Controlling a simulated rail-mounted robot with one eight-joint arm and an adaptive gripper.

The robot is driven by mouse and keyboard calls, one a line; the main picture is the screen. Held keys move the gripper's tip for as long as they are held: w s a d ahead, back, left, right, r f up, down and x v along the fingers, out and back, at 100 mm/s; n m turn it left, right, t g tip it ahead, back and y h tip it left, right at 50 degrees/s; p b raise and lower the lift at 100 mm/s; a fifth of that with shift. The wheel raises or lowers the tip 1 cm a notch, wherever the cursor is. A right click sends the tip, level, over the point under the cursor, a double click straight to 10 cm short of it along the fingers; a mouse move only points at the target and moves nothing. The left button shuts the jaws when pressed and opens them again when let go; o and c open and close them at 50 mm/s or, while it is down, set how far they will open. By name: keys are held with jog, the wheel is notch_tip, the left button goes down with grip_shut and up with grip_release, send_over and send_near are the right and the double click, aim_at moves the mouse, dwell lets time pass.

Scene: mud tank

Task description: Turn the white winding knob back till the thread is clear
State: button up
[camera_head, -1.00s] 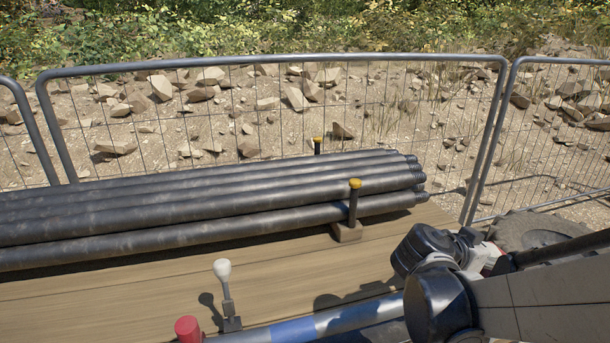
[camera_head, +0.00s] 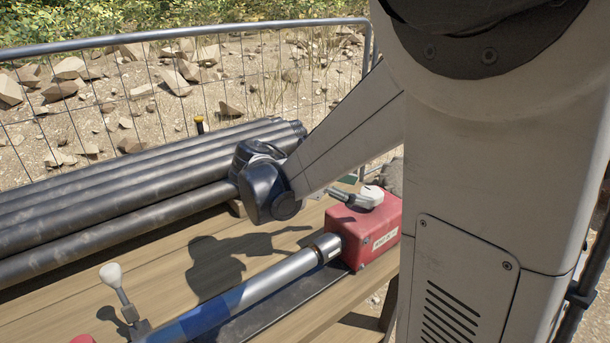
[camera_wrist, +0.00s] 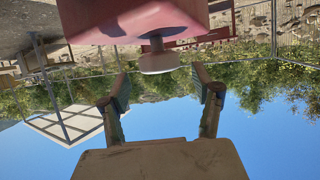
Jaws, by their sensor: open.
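The white knob (camera_wrist: 160,63) is a short round disc on a dark stem on the red box (camera_wrist: 125,18), seen upside down in the wrist view. My gripper (camera_wrist: 160,83) is open, its two fingers spread to either side of the knob in the picture. I see no contact with the knob, and the thread cannot be made out. In the head view the red box (camera_head: 372,230) sits at the end of a blue and silver tube, with a white and grey fitting (camera_head: 370,194) on top.
Dark pipes (camera_head: 130,185) lie stacked on the wooden deck (camera_head: 75,300) at left. A white-topped lever (camera_head: 112,277) stands at the near end of the blue and silver tube (camera_head: 240,292). A mesh fence (camera_head: 140,115) runs behind, with rocks beyond.

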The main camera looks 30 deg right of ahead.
jog(key=p+v, duration=0.1)
jog(key=v, duration=0.8)
notch_tip(320, 180, up, 10)
jog(key=m+t+y+p, duration=0.4)
jog(key=y+p, duration=0.9)
jog(key=p, duration=0.1)
send_over(372, 191)
jog(key=shift+t, duration=0.3)
notch_tip(372, 191, down, 14)
jog(key=shift+f+b, duration=0.15)
jog(key=shift+b, duration=0.3)
jog(key=c, duration=1.2)
